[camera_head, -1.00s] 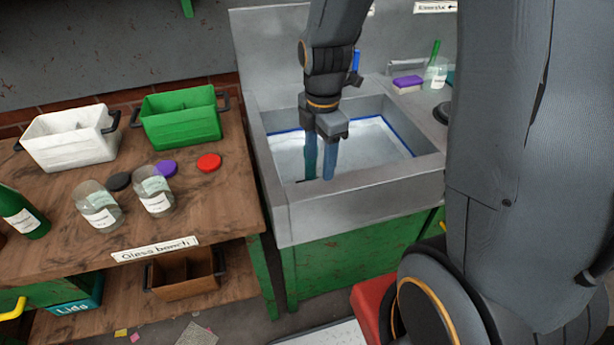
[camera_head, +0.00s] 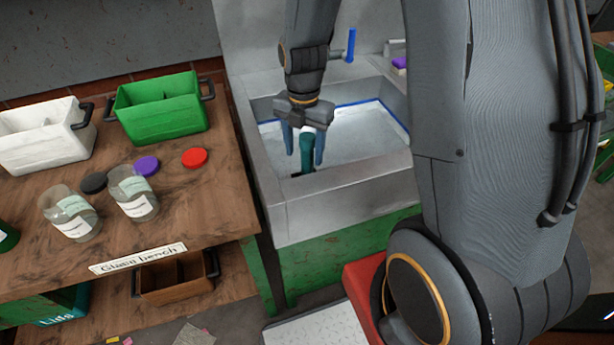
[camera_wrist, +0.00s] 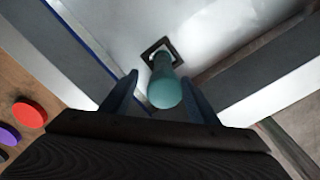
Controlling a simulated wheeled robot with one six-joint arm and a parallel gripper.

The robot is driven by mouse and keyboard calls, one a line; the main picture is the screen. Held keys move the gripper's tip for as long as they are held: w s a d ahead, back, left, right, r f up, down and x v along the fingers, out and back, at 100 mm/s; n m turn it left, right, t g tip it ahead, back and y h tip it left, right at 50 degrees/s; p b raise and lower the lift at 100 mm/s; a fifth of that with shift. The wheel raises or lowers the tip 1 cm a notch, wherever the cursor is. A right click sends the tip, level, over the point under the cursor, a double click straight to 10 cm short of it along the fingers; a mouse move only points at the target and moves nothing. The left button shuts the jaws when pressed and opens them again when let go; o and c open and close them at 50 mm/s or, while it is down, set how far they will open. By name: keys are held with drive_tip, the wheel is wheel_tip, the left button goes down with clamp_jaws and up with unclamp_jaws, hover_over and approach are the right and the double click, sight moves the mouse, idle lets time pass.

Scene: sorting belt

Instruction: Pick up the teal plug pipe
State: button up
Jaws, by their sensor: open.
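The teal plug pipe (camera_head: 307,150) stands upright in the sink (camera_head: 345,190), near its front left corner. In the wrist view the teal plug pipe (camera_wrist: 164,90) rises from a dark square drain frame (camera_wrist: 160,50) in the sink floor, its rounded end towards the camera. My gripper (camera_head: 305,160) points down into the sink with its blue fingers apart, one on each side of the pipe. In the wrist view my gripper (camera_wrist: 160,95) is open around the pipe's top, with a gap at the left finger; contact on the right I cannot tell.
The sink's steel walls stand close to my gripper at the front and left. A blue tap handle (camera_head: 351,45) is behind. On the wooden bench (camera_head: 215,225) at left are a green bin (camera_head: 165,118), a white bin (camera_head: 45,150), jars (camera_head: 135,200) and lids (camera_head: 194,158).

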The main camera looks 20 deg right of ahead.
sight(307, 162)
drive_tip(key=f, duration=0.2)
drive_tip(key=d+f+p, duration=0.1)
drive_tip(key=shift+w+f, duration=0.15)
drive_tip(key=shift+f, duration=0.9)
clamp_jaws()
